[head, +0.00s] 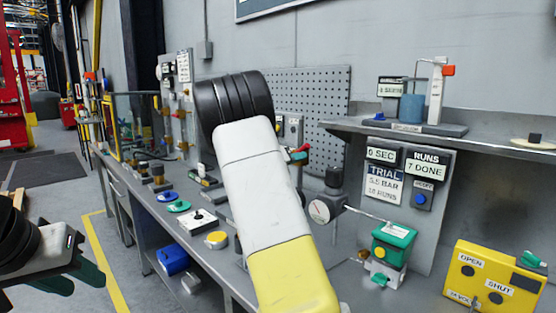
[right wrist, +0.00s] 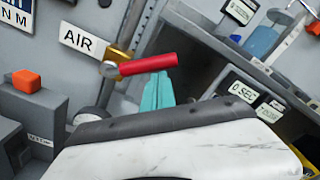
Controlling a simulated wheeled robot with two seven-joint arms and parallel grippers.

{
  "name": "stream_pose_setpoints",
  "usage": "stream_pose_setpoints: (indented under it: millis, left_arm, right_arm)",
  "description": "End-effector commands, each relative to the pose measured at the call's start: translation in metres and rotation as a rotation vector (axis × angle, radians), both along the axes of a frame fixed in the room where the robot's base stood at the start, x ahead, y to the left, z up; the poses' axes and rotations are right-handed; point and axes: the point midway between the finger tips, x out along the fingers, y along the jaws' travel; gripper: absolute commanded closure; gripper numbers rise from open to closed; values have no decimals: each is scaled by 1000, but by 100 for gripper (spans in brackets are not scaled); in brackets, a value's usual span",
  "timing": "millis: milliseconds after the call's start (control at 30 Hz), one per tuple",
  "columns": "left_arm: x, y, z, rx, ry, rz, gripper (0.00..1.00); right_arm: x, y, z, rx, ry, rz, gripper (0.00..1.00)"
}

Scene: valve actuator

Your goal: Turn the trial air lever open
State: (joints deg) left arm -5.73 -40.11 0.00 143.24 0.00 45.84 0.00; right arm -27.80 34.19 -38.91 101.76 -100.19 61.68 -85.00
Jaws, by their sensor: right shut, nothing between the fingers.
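The air lever, a red handle (right wrist: 148,64) on a brass valve body (right wrist: 112,66), sits beside a white AIR label (right wrist: 80,39) in the right wrist view. The handle points right and slightly up there. In the head view a small red part of it (head: 299,149) shows just past my right arm. My right gripper (right wrist: 160,78) is shut and empty, its teal fingertips just below the handle; I cannot tell whether they touch it. My left gripper (head: 74,281) is open and empty at the lower left in the head view, away from the bench.
A gauge (head: 320,210) and a green-topped actuator (head: 392,242) stand right of my right arm. A yellow OPEN/SHUT box (head: 490,282) is at the lower right. A shelf (head: 490,144) juts out above. An orange-topped grey box (right wrist: 30,105) stands left in the wrist view.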

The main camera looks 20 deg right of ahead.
Motion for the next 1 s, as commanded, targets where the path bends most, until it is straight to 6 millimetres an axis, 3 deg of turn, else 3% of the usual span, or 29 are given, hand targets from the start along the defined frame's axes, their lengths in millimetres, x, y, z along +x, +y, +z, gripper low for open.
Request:
stream_pose_setpoints:
  millis: [267,733,1000]
  left_arm:
    - [0,0,0,0,0,0,64]
    - [0,0,0,0,0,0,64]
    - [0,0,0,0,0,0,64]
  right_arm:
    - [7,3,13,-56,127,2,100]
    - [30,13,38,-215,510,2,100]
    - [40,17,44,-214,513,2,100]
